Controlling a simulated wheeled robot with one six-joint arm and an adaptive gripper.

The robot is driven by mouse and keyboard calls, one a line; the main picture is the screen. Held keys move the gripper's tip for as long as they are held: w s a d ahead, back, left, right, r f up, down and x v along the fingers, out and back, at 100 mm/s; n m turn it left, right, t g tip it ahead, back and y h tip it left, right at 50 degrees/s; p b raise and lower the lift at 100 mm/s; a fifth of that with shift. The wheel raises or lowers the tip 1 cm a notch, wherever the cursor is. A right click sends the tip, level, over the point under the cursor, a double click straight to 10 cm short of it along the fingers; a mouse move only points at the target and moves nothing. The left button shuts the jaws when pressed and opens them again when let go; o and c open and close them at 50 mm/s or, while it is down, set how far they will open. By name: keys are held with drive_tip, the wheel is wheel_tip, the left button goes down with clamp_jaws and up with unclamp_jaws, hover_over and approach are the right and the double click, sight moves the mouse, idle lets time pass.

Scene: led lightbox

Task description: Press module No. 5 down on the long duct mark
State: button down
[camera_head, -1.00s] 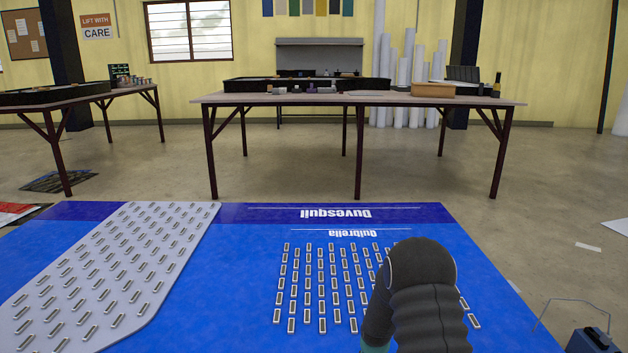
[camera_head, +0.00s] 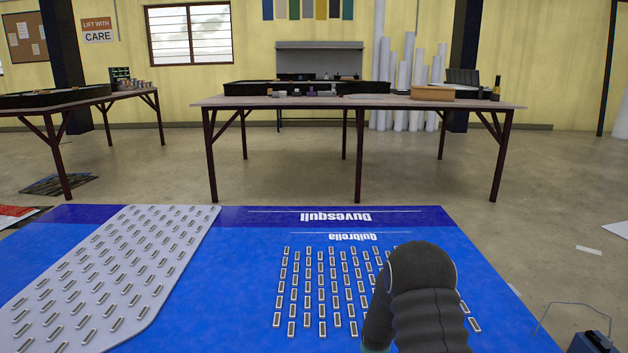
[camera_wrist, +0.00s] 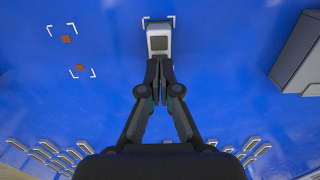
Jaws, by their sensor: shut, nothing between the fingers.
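In the wrist view my gripper (camera_wrist: 157,72) is shut, its two fingertips together with nothing between them. A small light-coloured module (camera_wrist: 158,40) with a grey face lies on the blue panel (camera_wrist: 210,70), directly beyond the fingertips. White corner brackets (camera_wrist: 146,22) show at its far edge. The tips overlap its near edge in the picture; I cannot tell whether they touch it. No number is readable on it. In the head view my arm hides the gripper.
A grey block (camera_wrist: 300,55) stands at right in the wrist view. In the head view rows of small modules (camera_head: 320,290) and a grey board with more (camera_head: 110,265) lie on the blue panel. A long table (camera_head: 360,100) stands beyond, across open floor.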

drive_tip(key=shift+f, duration=0.15)
drive_tip(key=shift+f+b, duration=0.5)
drive_tip(key=shift+f, duration=0.05)
drive_tip(key=shift+r, duration=0.15)
idle(0.4)
drive_tip(key=shift+r+p, duration=0.9)
drive_tip(key=shift+r, duration=0.5)
drive_tip(key=shift+r+p, duration=1.05)
drive_tip(key=shift+r, duration=1)
